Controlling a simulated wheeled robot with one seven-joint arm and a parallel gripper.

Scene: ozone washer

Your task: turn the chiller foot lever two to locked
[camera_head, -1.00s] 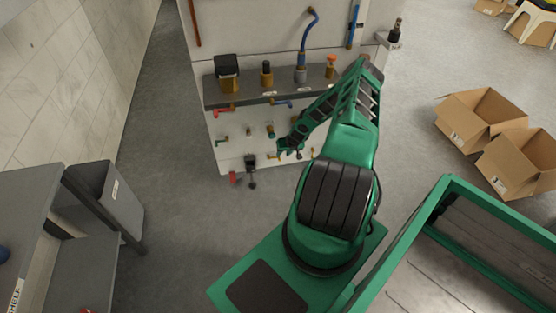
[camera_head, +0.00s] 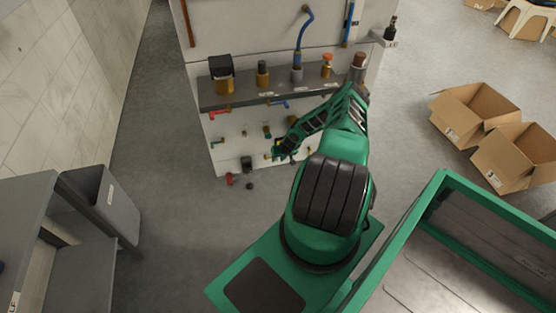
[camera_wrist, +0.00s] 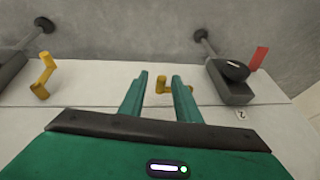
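My gripper (camera_wrist: 160,78) is open in the wrist view, its two green fingers reaching toward the lower panel. A yellow lever (camera_wrist: 162,86) shows between the fingertips, and contact cannot be told. Another yellow lever (camera_wrist: 43,77) is at the left. A dark block (camera_wrist: 233,83) with a black knob and a "2" label (camera_wrist: 241,115) is at the right, with a red tab (camera_wrist: 258,58) beside it. Which of these is chiller foot lever two is not clear. In the head view my gripper (camera_head: 281,150) is at the panel's lower part, right of the dark block (camera_head: 247,163).
A grey shelf (camera_head: 235,98) with several fittings sits above the levers. Dark stalks with round ends (camera_wrist: 201,34) stick out low on the panel. Cardboard boxes (camera_head: 520,160) lie at the right. Grey floor (camera_head: 165,150) is free left of the panel.

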